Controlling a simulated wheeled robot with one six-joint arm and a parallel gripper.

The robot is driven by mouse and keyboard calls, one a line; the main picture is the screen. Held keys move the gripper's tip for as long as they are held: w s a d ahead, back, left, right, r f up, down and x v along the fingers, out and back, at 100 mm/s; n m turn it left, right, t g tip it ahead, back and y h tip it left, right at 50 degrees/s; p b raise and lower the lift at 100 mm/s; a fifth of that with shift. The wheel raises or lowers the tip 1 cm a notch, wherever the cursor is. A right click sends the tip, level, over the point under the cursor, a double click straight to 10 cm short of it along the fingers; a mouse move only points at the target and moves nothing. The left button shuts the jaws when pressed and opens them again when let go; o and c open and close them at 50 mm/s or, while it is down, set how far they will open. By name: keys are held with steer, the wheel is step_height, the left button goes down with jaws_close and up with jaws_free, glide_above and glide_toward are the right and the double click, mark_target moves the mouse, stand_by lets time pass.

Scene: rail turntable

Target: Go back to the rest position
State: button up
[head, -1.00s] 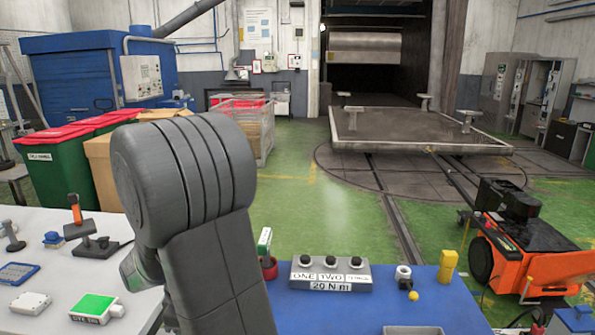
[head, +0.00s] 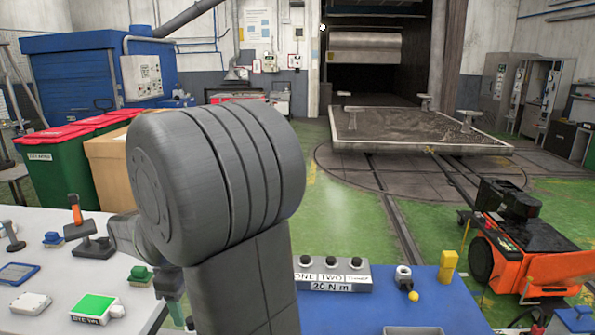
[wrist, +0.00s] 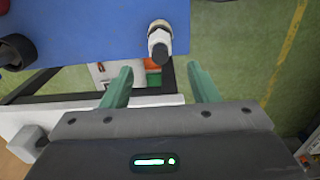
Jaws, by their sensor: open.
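My gripper (wrist: 160,82) shows in the wrist view with its two green fingers apart and nothing between the tips.
The blue table (head: 455,300) carries a three-button box (head: 335,275), partly hidden by my arm, and a yellow block (head: 448,262). The white table (head: 40,245) at left holds several small devices. An orange machine (head: 520,262) stands at right. Green floor is open behind.

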step_height(320, 180, down, 9)
steer(key=shift+d+r, duration=0.1)
steer(key=shift+r+p, duration=0.3)
steer(key=shift+p, duration=0.1)
step_height(320, 180, up, 7)
steer(key=p, duration=0.5)
steer(key=shift+r, duration=0.15)
